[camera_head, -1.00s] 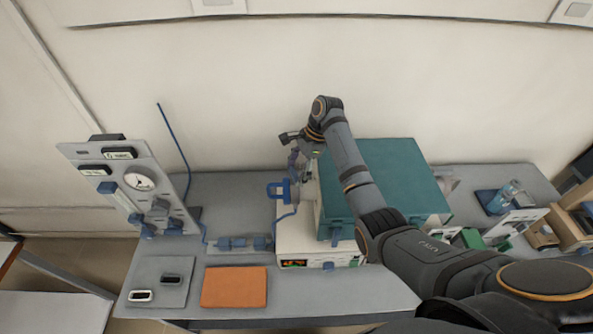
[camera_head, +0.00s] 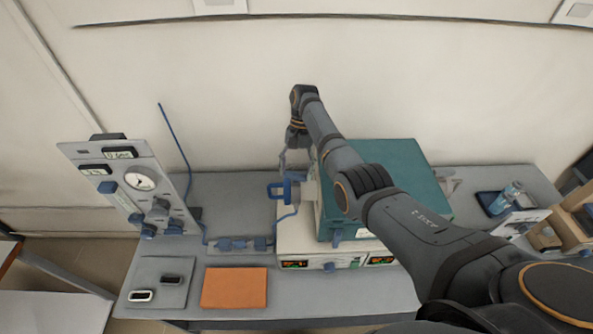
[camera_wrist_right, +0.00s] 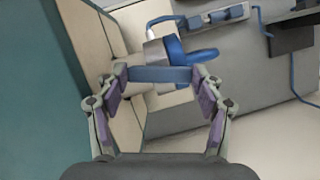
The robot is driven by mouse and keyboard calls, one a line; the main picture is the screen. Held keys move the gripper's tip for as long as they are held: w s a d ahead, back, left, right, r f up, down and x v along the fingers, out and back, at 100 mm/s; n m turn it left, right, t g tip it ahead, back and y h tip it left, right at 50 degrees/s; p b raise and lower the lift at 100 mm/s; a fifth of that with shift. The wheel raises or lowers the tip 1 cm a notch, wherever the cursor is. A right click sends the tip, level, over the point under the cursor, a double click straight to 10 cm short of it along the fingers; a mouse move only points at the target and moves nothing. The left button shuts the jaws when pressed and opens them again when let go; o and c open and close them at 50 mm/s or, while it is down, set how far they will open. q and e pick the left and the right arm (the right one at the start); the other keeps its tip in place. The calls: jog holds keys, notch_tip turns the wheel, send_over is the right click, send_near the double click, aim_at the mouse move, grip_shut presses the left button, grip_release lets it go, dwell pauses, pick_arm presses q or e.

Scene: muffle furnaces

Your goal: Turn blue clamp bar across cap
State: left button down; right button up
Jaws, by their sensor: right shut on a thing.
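The blue clamp bar (camera_wrist_right: 160,75) lies crosswise in the right wrist view, with its two ends between the fingers of my right gripper (camera_wrist_right: 160,82), which is shut on it. Just beyond the bar are a grey metal cylinder, which looks like the cap (camera_wrist_right: 155,53), and a blue round part with a handle (camera_wrist_right: 203,54). In the head view my right gripper (camera_head: 288,160) points down at the left side of the teal furnace (camera_head: 400,165), by the blue fitting (camera_head: 279,190). The bar is too small to make out there. My left gripper is out of view.
A gauge panel (camera_head: 118,168) with a dial stands at the left. A blue tube runs to blue inline fittings (camera_head: 240,244) on the bench. An orange pad (camera_head: 234,288) lies in front.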

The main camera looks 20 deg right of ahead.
jog(key=shift+f+n+g+h+b, duration=0.1)
jog(key=shift+n+g+h+b, duration=0.4)
jog(key=shift+n, duration=1.2)
jog(key=shift+a+t, duration=0.1)
jog(key=shift+t, duration=0.2)
jog(key=o, duration=1.2)
jog(key=shift+w, duration=0.1)
jog(key=shift+c, duration=0.2)
